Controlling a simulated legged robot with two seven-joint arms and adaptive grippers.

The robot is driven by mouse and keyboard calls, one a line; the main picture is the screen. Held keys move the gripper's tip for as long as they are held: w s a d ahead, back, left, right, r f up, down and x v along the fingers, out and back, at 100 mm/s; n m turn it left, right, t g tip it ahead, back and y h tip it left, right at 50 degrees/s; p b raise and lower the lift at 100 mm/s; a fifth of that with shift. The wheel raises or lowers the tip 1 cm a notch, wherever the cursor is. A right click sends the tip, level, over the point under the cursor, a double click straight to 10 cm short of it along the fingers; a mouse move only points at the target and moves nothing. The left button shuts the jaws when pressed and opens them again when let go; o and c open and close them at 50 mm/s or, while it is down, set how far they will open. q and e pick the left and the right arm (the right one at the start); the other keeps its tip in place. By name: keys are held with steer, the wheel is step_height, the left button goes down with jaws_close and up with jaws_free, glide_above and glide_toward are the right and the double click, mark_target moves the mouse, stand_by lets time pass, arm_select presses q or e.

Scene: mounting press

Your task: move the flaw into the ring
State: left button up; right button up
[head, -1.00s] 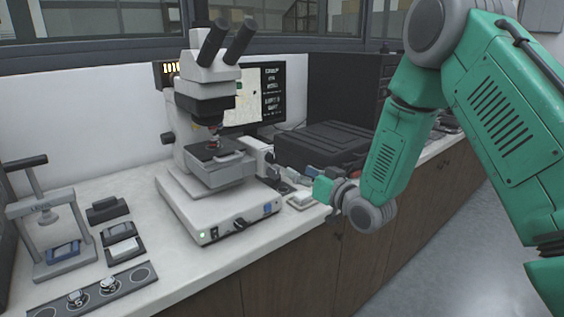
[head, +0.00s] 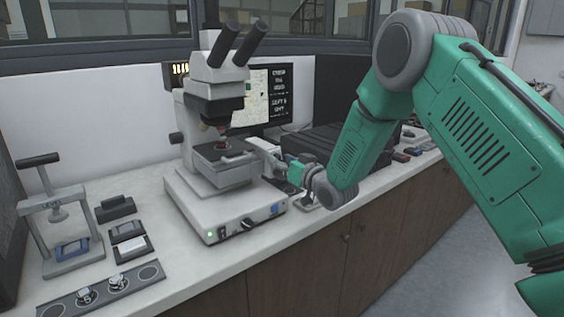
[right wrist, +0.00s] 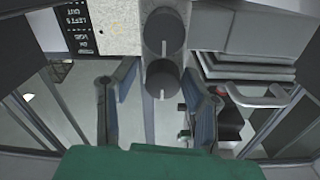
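The microscope (head: 212,110) stands on the bench with its stage (head: 222,160) under the objectives. The monitor (head: 268,95) behind it shows a pale picture with small marks and white text; flaw and ring are too small to tell apart. The monitor's text corner also shows in the right wrist view (right wrist: 77,18). My right gripper (head: 274,160) is at the right side of the stage. In the right wrist view its fingers (right wrist: 158,78) are apart, with two dark stage knobs (right wrist: 164,84) between them. I cannot tell whether they touch. My left gripper is out of view.
A press (head: 60,225) with a blue-topped piece stands at the left. Small dark blocks (head: 118,207) and a strip with round places (head: 100,290) lie near it. A black case (head: 305,145) is behind my right arm. The bench front edge runs below the microscope.

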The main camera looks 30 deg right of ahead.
steer(key=shift+a, duration=0.2)
jaws_close()
steer(key=shift+a, duration=0.1)
steer(key=shift+d+n, duration=0.25)
steer(key=shift+n, duration=0.05)
steer(key=n+b, duration=0.1)
steer(key=n, duration=0.3)
steer(key=shift+a, duration=0.1)
steer(key=shift+f+n+b, duration=0.1)
steer(key=shift+n+b, duration=0.75)
steer(key=shift+n, duration=1.75)
steer(key=o, duration=0.5)
jaws_free()
